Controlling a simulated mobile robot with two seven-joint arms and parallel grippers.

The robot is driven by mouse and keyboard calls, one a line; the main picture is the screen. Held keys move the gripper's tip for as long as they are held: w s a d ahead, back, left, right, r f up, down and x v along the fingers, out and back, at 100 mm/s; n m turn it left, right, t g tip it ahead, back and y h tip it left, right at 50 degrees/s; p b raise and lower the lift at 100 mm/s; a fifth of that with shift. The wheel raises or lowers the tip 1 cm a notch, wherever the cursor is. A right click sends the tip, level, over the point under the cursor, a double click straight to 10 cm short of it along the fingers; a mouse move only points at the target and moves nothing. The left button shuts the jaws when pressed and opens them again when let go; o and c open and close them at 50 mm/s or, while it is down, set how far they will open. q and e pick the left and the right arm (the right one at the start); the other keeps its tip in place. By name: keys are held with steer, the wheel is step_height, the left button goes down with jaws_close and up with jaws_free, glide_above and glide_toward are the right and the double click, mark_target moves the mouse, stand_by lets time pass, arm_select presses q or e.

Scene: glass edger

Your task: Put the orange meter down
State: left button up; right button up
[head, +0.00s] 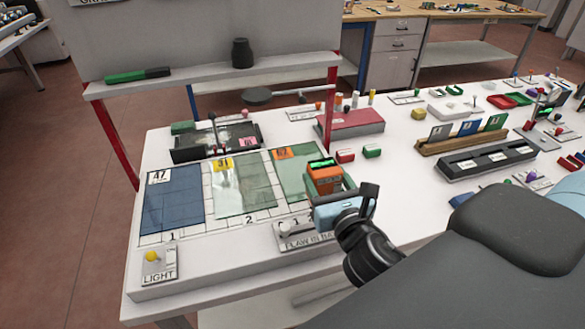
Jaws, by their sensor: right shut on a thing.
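The orange meter (325,181) has a lit green display on its top and is upright at the right end of the gridded board. My right gripper (342,193) is shut on it, reaching in from the lower right. The meter overlaps the pale green glass pane (287,177) with an orange tag. I cannot tell if it touches the glass or hangs just above it. My gripper hides part of the meter's lower right side. My left gripper is not in view.
A clear pane (243,199) with a yellow tag and a blue pane (172,205) lie to the left. A "LIGHT" switch box (160,265) and a flaw-labelled panel (300,236) sit along the front. A red post (329,112) and a shelf (200,77) stand behind.

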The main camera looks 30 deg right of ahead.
steer(key=shift+w+d, duration=0.2)
steer(key=shift+w, duration=0.1)
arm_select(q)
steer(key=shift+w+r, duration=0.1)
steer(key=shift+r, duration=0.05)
arm_select(e)
steer(key=f+x, duration=0.1)
steer(key=x, duration=1.3)
steer(key=shift+w+d, duration=0.25)
steer(key=shift+d, duration=0.15)
steer(key=f, duration=0.3)
steer(key=shift+w+f, duration=0.3)
steer(key=shift+f, duration=0.2)
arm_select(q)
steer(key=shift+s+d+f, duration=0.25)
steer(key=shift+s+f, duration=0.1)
arm_select(e)
steer(key=shift+r, duration=0.1)
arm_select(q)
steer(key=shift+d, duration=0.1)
